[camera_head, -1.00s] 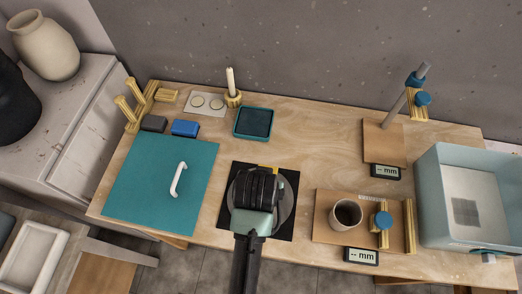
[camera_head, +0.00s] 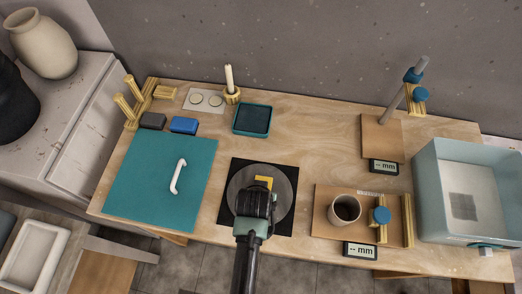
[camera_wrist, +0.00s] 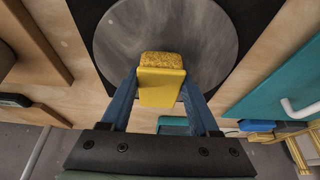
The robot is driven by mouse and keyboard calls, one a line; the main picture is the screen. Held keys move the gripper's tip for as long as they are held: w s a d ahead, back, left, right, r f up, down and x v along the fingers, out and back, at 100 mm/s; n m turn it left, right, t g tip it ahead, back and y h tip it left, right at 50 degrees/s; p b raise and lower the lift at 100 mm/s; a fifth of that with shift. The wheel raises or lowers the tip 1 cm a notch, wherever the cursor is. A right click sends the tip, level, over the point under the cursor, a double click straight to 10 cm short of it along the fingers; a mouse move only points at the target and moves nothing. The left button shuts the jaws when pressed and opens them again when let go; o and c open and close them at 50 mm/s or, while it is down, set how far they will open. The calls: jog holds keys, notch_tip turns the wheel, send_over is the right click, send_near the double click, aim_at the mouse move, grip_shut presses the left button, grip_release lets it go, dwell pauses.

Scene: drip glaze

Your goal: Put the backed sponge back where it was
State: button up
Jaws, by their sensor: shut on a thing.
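The backed sponge (camera_wrist: 162,82) has a yellow back and a rough orange-brown face in the wrist view. My gripper (camera_wrist: 160,88) is shut on it, with a blue finger on each side. In the head view, only a yellow part of the sponge (camera_head: 264,183) shows beyond my gripper (camera_head: 258,196), over the round grey disc (camera_head: 240,185) on a black square. I cannot tell whether the sponge touches the disc.
A teal board (camera_head: 145,190) with a white handle lies to the left. A dark block (camera_head: 153,121), a blue block (camera_head: 184,125) and a teal-rimmed tray (camera_head: 254,119) are behind. A brown cup (camera_head: 345,210) stands at right, near a large basin (camera_head: 440,165). Bare wood lies between.

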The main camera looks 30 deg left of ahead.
jog(key=shift+f, duration=0.15)
jog(key=o, duration=1.4)
jog(key=shift+c, duration=0.2)
jog(key=v, duration=1.2)
jog(key=shift+r, duration=0.25)
